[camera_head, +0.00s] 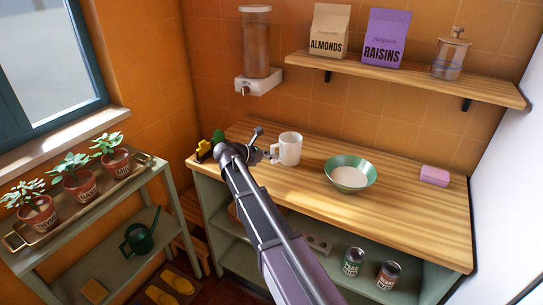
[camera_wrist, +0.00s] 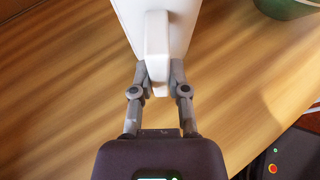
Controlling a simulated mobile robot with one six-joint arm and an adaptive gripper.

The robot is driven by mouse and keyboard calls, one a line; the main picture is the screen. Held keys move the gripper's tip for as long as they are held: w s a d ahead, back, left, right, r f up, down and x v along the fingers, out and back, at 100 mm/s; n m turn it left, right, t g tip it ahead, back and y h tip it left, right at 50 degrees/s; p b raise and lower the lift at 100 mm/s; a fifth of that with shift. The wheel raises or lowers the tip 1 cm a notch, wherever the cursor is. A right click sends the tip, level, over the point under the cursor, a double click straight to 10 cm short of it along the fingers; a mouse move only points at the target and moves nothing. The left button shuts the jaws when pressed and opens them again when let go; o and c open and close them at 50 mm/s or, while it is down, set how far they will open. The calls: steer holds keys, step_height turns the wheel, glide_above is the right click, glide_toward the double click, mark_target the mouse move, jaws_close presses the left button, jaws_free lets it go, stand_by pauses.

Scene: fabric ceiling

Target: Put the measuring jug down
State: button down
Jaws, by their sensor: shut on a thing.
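The white measuring jug (camera_head: 289,149) is upright at the wooden counter (camera_head: 400,204), left of the green bowl. My gripper (camera_head: 273,154) reaches it from the left in the head view. In the wrist view my gripper (camera_wrist: 157,78) is shut on the handle of the jug (camera_wrist: 182,25), one finger on each side. The jug's base looks at or very near the counter top; I cannot tell whether it touches. The upper part of the jug is cut off in the wrist view.
A shelf (camera_head: 410,76) with bags and a jar hangs above. The counter's front right is clear. A dispenser (camera_head: 257,50) hangs on the wall.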

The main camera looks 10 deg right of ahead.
steer(key=shift+f+b, duration=0.45)
steer(key=shift+b, duration=0.05)
stand_by(0.4)
steer(key=c, duration=0.5)
jaws_free()
steer(key=shift+c, duration=0.2)
steer(key=shift+r, duration=0.2)
